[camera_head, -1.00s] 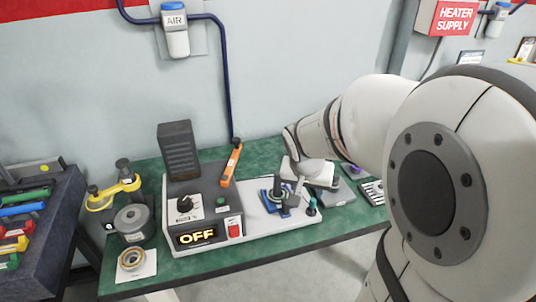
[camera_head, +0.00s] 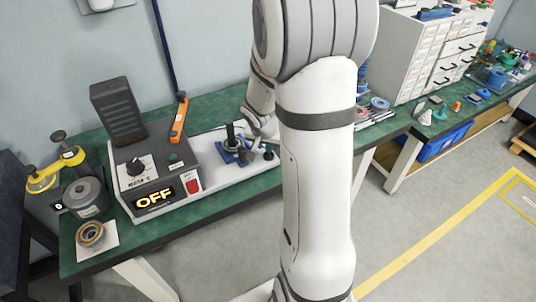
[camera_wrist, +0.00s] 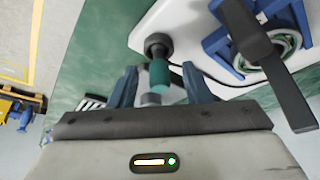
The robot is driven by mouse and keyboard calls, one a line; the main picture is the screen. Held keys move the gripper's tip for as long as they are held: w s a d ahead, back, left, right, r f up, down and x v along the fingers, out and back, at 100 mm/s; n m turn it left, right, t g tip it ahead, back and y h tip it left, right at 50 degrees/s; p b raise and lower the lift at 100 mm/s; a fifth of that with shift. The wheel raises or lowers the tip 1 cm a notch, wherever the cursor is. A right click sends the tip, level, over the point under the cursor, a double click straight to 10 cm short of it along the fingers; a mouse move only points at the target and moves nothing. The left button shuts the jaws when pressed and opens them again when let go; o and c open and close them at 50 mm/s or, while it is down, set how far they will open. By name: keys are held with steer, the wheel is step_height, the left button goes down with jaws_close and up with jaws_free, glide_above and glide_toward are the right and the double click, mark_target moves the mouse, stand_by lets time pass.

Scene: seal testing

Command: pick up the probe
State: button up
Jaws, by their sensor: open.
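The probe (camera_wrist: 159,72) appears to be a short teal-green cylinder with a dark round end, at the edge of the white base plate (camera_wrist: 175,15) in the wrist view. In the head view it is a small dark green piece (camera_head: 268,154) at the plate's right end. My gripper (camera_wrist: 160,82) is open in the wrist view, with one blue-grey finger on each side of the probe. I see no clear contact. In the head view my gripper (camera_head: 256,133) is partly hidden by my arm.
A blue clamp fixture (camera_wrist: 228,45) with a dark lever stands close right of the probe. The control box (camera_head: 150,165) reading OFF, with an orange-handled tool (camera_head: 179,118), is on the green bench (camera_head: 215,192). Yellow-handled equipment (camera_head: 55,170) stands far left.

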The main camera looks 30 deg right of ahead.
steer(key=shift+f, duration=0.1)
jaws_close()
stand_by(0.4)
step_height(320, 180, up, 18)
steer(key=p, duration=0.1)
steer(key=shift+p, duration=0.3)
stand_by(0.4)
